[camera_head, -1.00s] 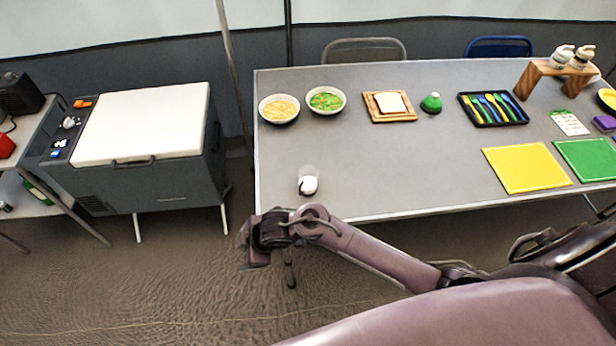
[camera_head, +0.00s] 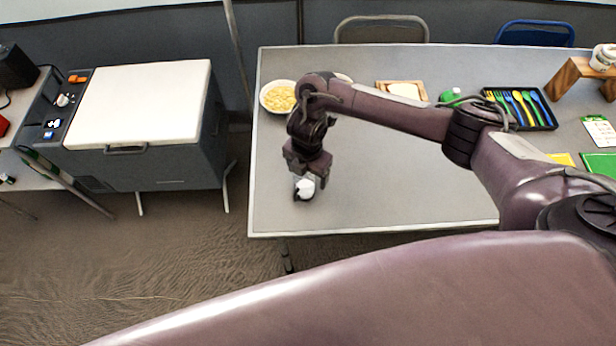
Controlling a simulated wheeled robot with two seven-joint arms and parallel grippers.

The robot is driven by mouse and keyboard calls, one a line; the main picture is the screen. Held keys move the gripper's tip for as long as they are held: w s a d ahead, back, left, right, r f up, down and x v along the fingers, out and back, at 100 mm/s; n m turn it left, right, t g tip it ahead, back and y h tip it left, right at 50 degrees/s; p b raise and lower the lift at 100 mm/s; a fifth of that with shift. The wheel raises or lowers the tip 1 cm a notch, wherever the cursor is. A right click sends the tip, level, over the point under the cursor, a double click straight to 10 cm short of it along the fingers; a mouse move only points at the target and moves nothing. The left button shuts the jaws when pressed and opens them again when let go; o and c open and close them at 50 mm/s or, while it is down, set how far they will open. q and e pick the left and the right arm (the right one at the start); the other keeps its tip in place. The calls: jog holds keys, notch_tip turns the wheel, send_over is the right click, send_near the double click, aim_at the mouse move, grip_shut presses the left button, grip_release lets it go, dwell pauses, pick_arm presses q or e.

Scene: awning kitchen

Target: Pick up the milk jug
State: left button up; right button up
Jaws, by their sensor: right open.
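The milk jug (camera_head: 305,187) is a small, mostly white thing near the left front edge of the grey table (camera_head: 400,205). My right gripper (camera_head: 305,180) points down over it, with its fingers open around or just above its top. I cannot tell whether the fingers touch it. The gripper hides the jug's upper part. My left gripper is not in view.
A bowl of yellow food (camera_head: 277,97) stands behind my arm, which covers most of a second bowl. A cutlery tray (camera_head: 519,108) and a wooden stand (camera_head: 568,75) are at the right. A white-lidded cooler (camera_head: 140,100) stands left of the table, with a gap between.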

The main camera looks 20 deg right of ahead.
aim_at(305, 183)
jog(key=f, duration=0.2)
jog(key=s+a+f, duration=0.1)
jog(key=shift+p, duration=0.4)
notch_tip(305, 183, down, 3)
jog(key=shift+w+f, duration=0.1)
jog(key=shift+f, duration=0.1)
jog(key=shift+a+f, duration=0.1)
jog(key=c, duration=0.9)
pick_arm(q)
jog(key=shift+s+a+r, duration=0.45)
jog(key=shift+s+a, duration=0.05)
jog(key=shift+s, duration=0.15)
pick_arm(e)
jog(key=c, duration=0.3)
jog(key=shift+w, duration=0.1)
